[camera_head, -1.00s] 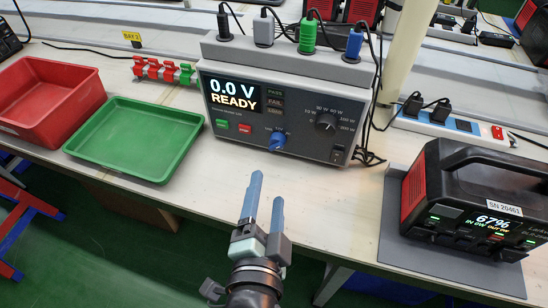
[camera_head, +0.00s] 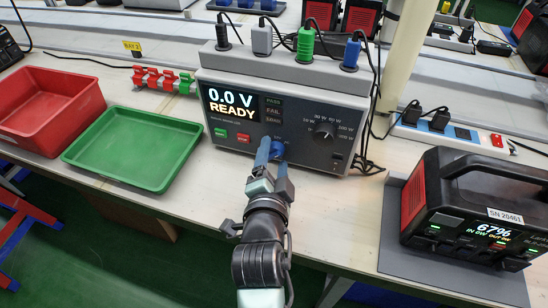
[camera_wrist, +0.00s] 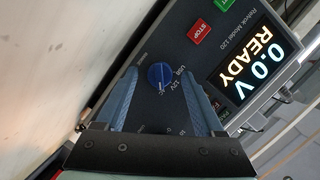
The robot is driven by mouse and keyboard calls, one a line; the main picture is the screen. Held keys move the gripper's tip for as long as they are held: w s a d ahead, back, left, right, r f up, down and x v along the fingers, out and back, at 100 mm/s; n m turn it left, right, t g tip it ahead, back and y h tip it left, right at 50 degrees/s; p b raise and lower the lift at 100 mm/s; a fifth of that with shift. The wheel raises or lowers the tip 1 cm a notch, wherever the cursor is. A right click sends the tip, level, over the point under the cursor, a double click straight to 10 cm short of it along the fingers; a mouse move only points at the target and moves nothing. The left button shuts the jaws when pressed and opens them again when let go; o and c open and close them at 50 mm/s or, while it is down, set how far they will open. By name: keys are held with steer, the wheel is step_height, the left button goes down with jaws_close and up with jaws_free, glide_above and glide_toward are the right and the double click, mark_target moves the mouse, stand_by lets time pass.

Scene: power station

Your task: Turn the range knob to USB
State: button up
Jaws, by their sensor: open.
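The range knob is a round blue dial low on the front of a grey tester (camera_head: 222,133). In the wrist view the blue knob (camera_wrist: 160,76) lies between the tips of my fingers, with USB, 12V and a partly hidden AC label beside it. I cannot tell surely which label its pointer faces. In the head view the knob (camera_head: 278,150) is partly covered by my fingers. My gripper (camera_head: 273,159) is open, its two blue fingers reaching to the panel on either side of the knob. I cannot tell whether they touch it.
A black dial (camera_head: 323,133) sits right of the blue knob. Green and red STOP buttons (camera_wrist: 200,30) are on the other side. A green tray (camera_head: 133,180) and red bin (camera_head: 45,145) stand left, a black power unit (camera_head: 480,215) right. Cables hang at the tester's right side.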

jaws_close()
stand_by(0.4)
steer(key=shift+n, duration=0.3)
steer(key=shift+a+r+n+g+h+p, duration=0.1)
steer(key=shift+n+g+h+p, duration=0.4)
steer(key=shift+n+p, duration=0.4)
steer(key=n+h, duration=0.1)
steer(key=n, duration=0.1)
steer(key=n+g+h, duration=0.1)
steer(key=n, duration=0.1)
steer(key=shift+w+a, duration=0.1)
steer(key=shift+a, duration=0.05)
steer(key=n+h, duration=0.1)
steer(key=n, duration=0.2)
steer(key=shift+a+n+h, duration=0.1)
steer(key=shift+n+h, duration=0.2)
steer(key=shift+h, duration=0.1)
steer(key=shift+a+f+n+h+b, duration=0.15)
steer(key=shift+n+h, duration=0.3)
steer(key=shift+n, duration=0.45)
steer(key=shift+f+n+h+b, duration=0.15)
steer(key=shift+n+h, duration=0.3)
steer(key=shift+n, duration=0.45)
steer(key=shift+r, duration=0.1)
